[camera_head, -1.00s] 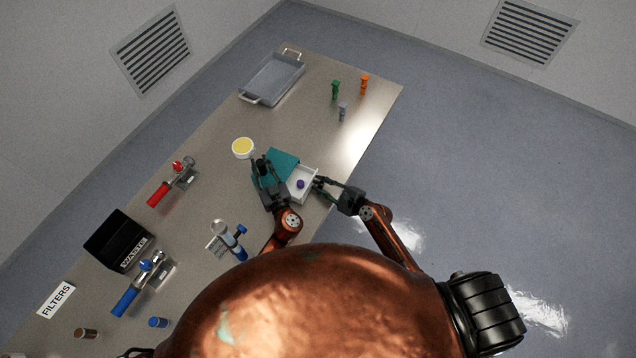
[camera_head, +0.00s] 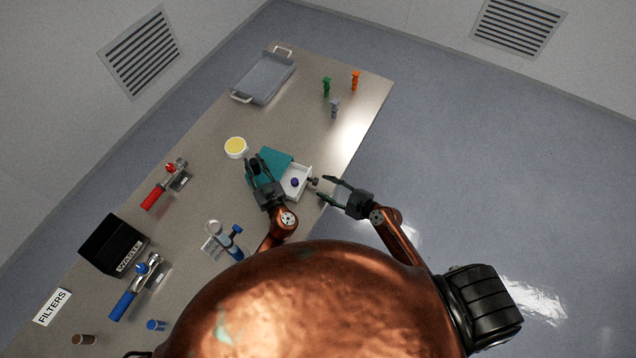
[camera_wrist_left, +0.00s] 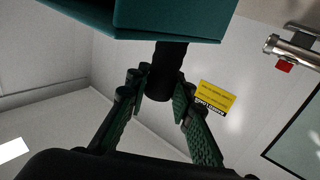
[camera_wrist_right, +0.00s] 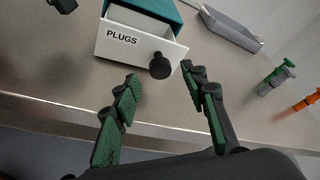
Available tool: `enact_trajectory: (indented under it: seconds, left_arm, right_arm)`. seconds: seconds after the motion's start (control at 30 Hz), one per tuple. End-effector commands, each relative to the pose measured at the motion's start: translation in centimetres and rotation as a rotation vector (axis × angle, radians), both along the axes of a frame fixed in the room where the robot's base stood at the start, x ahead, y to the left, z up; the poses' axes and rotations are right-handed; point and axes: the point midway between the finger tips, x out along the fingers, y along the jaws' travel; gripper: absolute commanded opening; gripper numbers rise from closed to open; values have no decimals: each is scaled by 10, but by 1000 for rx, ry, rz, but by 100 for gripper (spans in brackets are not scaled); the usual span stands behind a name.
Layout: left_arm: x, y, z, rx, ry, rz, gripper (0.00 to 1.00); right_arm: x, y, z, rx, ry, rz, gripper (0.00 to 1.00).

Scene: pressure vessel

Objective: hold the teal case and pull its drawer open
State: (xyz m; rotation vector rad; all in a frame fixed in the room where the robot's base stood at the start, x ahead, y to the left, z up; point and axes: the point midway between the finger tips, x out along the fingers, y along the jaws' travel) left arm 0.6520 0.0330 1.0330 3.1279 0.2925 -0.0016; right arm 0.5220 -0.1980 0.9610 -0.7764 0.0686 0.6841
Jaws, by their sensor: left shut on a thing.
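The teal case (camera_head: 276,156) sits on the table. Its white drawer (camera_head: 302,171) is pulled out on the right side, with a small purple thing (camera_head: 295,182) inside. In the right wrist view the drawer front (camera_wrist_right: 122,42) reads "PLUGS" and bears a black knob (camera_wrist_right: 160,66). My left gripper (camera_head: 255,160) is shut on the case's black handle (camera_wrist_left: 166,72), below the teal case (camera_wrist_left: 175,20) in the left wrist view. My right gripper (camera_head: 324,188) is open and empty, its fingers apart from the knob. They also show in the right wrist view (camera_wrist_right: 160,82).
A yellow-topped round container (camera_head: 236,147) stands left of the case. Red and blue-handled tools and a black waste bin (camera_head: 113,245) are at left. The table edge runs beneath the right gripper.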

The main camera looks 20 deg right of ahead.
Motion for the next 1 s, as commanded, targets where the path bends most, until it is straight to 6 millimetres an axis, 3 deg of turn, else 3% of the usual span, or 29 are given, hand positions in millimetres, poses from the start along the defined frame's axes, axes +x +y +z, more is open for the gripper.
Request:
enact_trajectory:
  seconds: [0.1, 0.3, 0.8, 0.83, 1.0]
  left_arm:
    - [0, 0, 0, 0, 1, -1, 0]
    - [0, -1, 0, 0, 1, -1, 0]
    - [0, -1, 0, 0, 0, -1, 0]
    - [0, 0, 0, 0, 0, -1, 22]
    - [0, 0, 0, 0, 0, -1, 34]
  right_arm:
    - [-21, -15, 7, -2, 2, 0, 40]
    - [-43, -30, 16, -2, 1, 0, 40]
    - [-50, -35, 19, 0, 1, 1, 40]
    - [-50, -35, 19, 0, 1, 1, 40]
    - [-50, -35, 19, 0, 1, 1, 40]
